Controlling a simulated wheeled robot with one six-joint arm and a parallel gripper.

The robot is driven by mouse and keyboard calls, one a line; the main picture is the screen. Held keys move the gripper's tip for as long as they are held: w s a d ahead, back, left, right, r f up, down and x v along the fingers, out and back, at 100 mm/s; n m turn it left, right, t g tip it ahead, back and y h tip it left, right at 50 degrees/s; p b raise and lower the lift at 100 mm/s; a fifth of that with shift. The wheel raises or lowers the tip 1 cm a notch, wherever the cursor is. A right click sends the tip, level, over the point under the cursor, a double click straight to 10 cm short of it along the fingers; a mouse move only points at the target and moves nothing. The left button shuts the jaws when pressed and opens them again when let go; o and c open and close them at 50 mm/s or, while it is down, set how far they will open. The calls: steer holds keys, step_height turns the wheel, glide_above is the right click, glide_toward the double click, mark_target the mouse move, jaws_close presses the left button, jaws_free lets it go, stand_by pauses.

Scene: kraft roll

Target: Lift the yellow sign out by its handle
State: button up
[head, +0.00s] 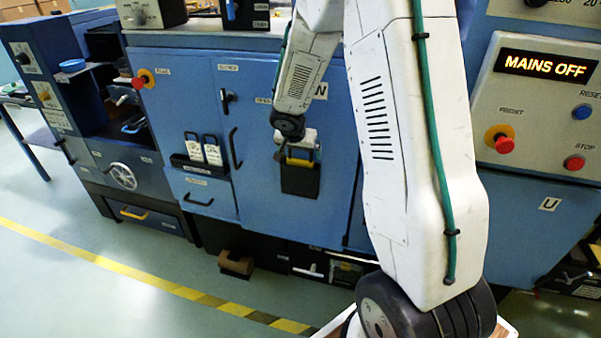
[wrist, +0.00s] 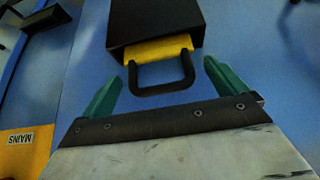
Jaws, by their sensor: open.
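The yellow sign (wrist: 158,50) sits in a black holder (wrist: 150,22) on the blue cabinet, with only a yellow strip showing. Its black loop handle (wrist: 162,88) sticks out of the holder. In the head view the sign (head: 299,162) shows as a yellow strip above the black holder (head: 300,181). My gripper (wrist: 158,88) is open, with one green finger on each side of the handle in the wrist view. Gaps show between the fingers and the handle. In the head view the gripper (head: 303,140) is at the top of the holder, and the handle is hard to make out there.
Two white tags with black handles (head: 213,155) hang in a rack left of the holder. A door handle (head: 234,148) stands out between them. A panel reads MAINS OFF (head: 545,64) at right. A brown block (head: 236,265) lies on the floor.

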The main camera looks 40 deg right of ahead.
steer(key=c, duration=1.7)
steer(key=shift+c, duration=0.2)
steer(key=shift+r, duration=0.15)
